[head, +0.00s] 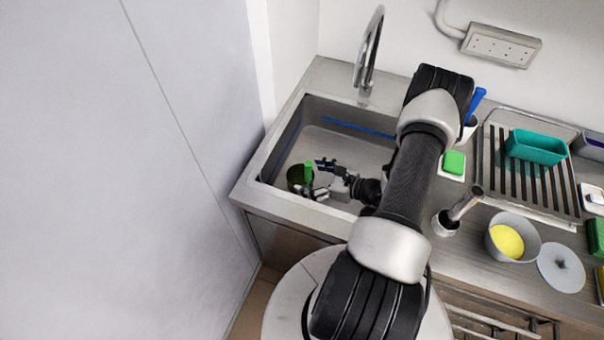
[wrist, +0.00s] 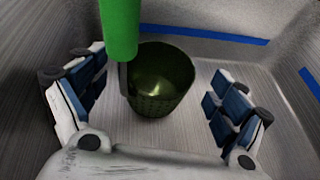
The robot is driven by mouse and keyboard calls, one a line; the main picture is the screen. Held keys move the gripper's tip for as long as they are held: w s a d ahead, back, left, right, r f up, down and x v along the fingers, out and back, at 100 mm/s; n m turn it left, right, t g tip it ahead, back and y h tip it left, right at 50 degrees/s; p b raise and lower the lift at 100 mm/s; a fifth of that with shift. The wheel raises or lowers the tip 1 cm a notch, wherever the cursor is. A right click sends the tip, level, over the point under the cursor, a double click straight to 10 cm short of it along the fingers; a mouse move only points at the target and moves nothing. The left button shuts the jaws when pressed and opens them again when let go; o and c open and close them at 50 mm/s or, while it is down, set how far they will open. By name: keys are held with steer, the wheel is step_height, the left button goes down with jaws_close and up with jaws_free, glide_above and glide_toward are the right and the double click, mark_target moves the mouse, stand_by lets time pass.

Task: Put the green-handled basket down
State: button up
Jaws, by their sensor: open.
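The green-handled basket is a dark green, perforated round basket (wrist: 160,88) with a bright green upright handle (wrist: 120,28). It stands upright inside the sink basin (head: 343,152), near its left front part; the basket also shows in the head view (head: 294,178). My gripper (wrist: 160,100) is open, with one finger on each side of the handle and basket in the wrist view. A gap shows between the fingers and the handle, so it is not gripped. In the head view my gripper (head: 318,178) reaches down into the sink beside the basket.
A curved tap (head: 370,50) rises behind the sink. To the right are a green sponge (head: 454,162), a drying rack (head: 530,185) with a teal tub (head: 537,147), a grey bowl (head: 497,228) with yellow contents, and a metal cup (head: 446,223). Sink walls surround my gripper.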

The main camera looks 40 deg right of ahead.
mark_target(310, 164)
steer(key=p+v, duration=0.1)
steer(key=v, duration=0.7)
steer(key=w+a+r+n+g+y, duration=0.1)
steer(key=a+r+n, duration=0.1)
steer(key=r, duration=0.1)
steer(key=w+a+r+n+g+y, duration=0.1)
steer(key=a+r+n, duration=0.1)
steer(key=r, duration=0.1)
steer(key=w+a+r+n+g+y, duration=0.1)
steer(key=w+r+n, duration=0.1)
steer(key=r+n, duration=0.1)
steer(key=shift+a+r+y, duration=0.3)
steer(key=shift+a+r, duration=0.1)
steer(key=shift+r, duration=0.15)
steer(key=a+r+n+g, duration=0.5)
steer(key=a+r+n, duration=0.3)
steer(key=a+r, duration=0.2)
steer(key=s+a+r+n+h, duration=0.4)
steer(key=s+r+n, duration=0.2)
steer(key=r+n, duration=0.2)
steer(key=s+a+r+n+h, duration=0.4)
steer(key=s+a+r+n, duration=0.1)
steer(key=r+n, duration=0.3)
steer(key=shift+s+n, duration=0.6)
steer(key=shift+s, duration=0.3)
steer(key=shift+c, duration=0.2)
